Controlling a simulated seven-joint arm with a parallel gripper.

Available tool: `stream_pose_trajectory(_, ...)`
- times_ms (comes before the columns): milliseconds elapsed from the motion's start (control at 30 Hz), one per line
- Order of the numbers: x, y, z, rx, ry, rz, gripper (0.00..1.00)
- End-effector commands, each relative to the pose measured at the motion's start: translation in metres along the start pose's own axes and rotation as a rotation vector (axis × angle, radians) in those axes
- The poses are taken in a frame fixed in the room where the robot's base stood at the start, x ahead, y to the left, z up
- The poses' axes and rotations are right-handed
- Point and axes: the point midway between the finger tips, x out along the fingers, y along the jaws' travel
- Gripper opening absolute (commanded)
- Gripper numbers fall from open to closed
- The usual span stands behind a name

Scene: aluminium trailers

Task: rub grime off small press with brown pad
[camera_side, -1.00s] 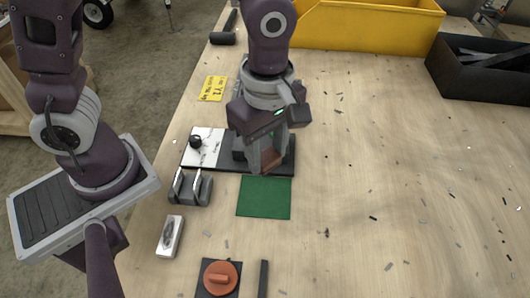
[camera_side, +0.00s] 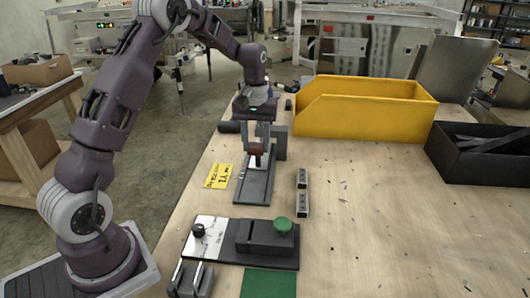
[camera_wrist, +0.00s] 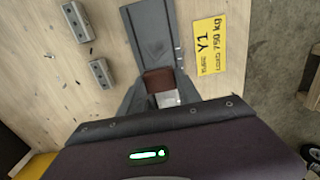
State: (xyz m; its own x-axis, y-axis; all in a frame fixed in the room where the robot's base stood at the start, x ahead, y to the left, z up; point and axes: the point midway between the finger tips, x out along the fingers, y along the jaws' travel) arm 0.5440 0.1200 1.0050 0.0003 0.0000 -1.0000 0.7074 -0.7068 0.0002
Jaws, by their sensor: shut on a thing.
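My gripper (camera_side: 257,146) is shut on the brown pad (camera_side: 257,149) near the back of the bench. The pad also shows between the fingers in the wrist view (camera_wrist: 159,80). A dark grey fixture with a long flat base (camera_side: 255,187) and an upright at its back right looks like the small press; its base is also in the wrist view (camera_wrist: 150,28). The pad is over the rear part of this base, with a pale piece just below it; I cannot tell whether they touch. A faint darker patch shows on the base. The fingers and wrist hide the press's rear.
A yellow label (camera_side: 219,176) lies left of the press. Two small grey blocks (camera_side: 302,178) lie to its right. A yellow bin (camera_side: 365,108) and black tray (camera_side: 482,155) stand behind right. A black board with green knob (camera_side: 283,225) is in front. The bench's right side is mostly clear.

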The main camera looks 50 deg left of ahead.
Motion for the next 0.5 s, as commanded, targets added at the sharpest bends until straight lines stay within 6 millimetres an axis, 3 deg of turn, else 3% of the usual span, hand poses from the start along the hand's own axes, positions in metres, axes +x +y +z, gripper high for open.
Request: stream_pose_trajectory(500,0.040,0.001,0.002,-0.001,-0.002,-0.002,0.08)
